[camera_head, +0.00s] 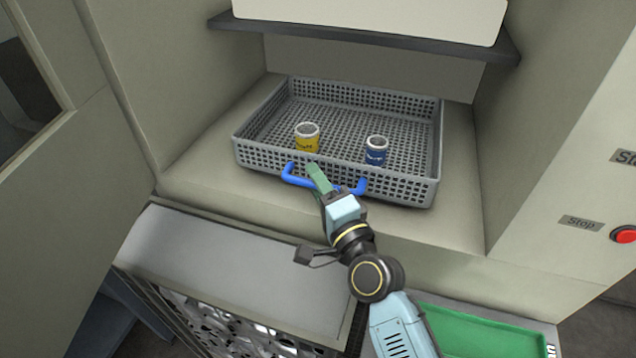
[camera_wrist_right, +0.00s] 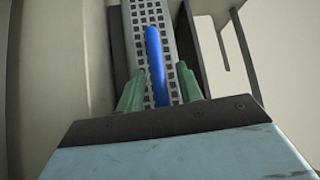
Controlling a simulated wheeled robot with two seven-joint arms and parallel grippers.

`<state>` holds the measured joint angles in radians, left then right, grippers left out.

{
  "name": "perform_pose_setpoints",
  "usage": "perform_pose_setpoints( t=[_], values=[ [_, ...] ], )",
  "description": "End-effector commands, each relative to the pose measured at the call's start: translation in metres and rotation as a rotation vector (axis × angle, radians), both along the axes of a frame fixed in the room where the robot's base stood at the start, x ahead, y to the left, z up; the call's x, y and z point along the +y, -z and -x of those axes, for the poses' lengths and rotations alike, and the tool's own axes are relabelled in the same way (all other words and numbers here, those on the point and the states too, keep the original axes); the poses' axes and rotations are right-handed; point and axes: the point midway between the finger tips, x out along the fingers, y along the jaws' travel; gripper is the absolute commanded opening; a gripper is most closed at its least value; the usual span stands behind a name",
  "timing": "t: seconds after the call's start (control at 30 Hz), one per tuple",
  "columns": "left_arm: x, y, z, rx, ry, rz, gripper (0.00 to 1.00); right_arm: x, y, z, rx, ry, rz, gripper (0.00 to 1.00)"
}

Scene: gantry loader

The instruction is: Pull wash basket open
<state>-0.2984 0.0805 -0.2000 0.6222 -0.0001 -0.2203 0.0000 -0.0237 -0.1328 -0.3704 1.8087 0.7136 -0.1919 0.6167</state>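The wash basket (camera_head: 400,188) is a grey perforated tray inside the machine's opening. It has a blue bar handle (camera_head: 296,181) on its front wall. A yellow cup (camera_head: 307,141) and a blue cup (camera_head: 376,153) stand upright in it. My right gripper (camera_head: 318,175) is at the middle of the handle. In the right wrist view its two green fingers (camera_wrist_right: 163,92) are apart, with the blue handle (camera_wrist_right: 156,60) running between them. I see a gap beside the handle, so the fingers do not look closed on it. My left gripper is not in view.
A dark shelf edge (camera_head: 370,38) hangs above the basket. The machine's side walls stand left and right of it. A red stop button (camera_head: 624,234) is at the far right. A green tray (camera_head: 480,335) lies at the lower right, and a grey-topped unit (camera_head: 240,270) at the lower left.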

Motion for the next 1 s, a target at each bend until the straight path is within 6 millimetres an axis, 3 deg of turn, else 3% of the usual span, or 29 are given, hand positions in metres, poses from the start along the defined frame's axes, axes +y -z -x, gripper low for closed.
perform_pose_setpoints(
  t=[0.13, 0.4, 0.77, 1.0],
  values=[
    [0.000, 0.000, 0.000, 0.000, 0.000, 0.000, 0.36, 0.000, 0.000, 0.000, 0.000, 0.000, 0.000, 0.33],
    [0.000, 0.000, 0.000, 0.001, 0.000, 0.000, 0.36, 0.000, 0.000, 0.000, 0.000, 0.000, 0.000, 0.00],
    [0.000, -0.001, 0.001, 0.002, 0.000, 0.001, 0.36, 0.000, 0.000, 0.002, 0.001, 0.000, 0.000, 0.00],
    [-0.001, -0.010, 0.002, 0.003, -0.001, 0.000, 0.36, 0.009, 0.000, 0.021, 0.006, -0.002, 0.000, 0.00]
  ],
)
